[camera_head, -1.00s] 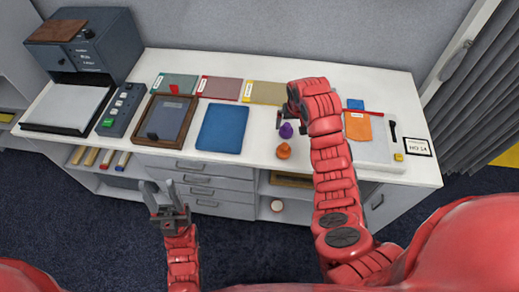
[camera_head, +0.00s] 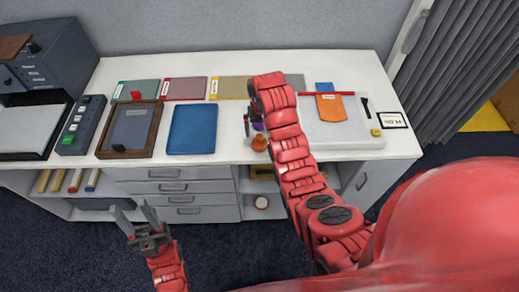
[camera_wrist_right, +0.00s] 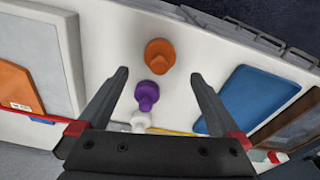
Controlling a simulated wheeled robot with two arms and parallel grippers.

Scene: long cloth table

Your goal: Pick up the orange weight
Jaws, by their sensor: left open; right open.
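The orange weight (camera_head: 259,143) stands upright near the front of the white table, partly behind my right arm in the head view. In the right wrist view the orange weight (camera_wrist_right: 159,55) lies just beyond the fingertips, between their lines. My right gripper (camera_wrist_right: 160,76) is open and empty. A purple weight (camera_wrist_right: 147,95) and a white weight (camera_wrist_right: 140,122) show between its fingers, apart from them. In the head view the purple weight (camera_head: 257,126) is mostly hidden by the right gripper (camera_head: 251,120). My left gripper (camera_head: 130,206) is open and empty, in front of the table.
A blue folder (camera_head: 193,129) lies left of the weights, with a framed tray (camera_head: 104,150) beyond it. A pale board (camera_head: 345,136) with an orange tag (camera_head: 330,107) lies to the right. Table is clear between the blue folder and the orange weight.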

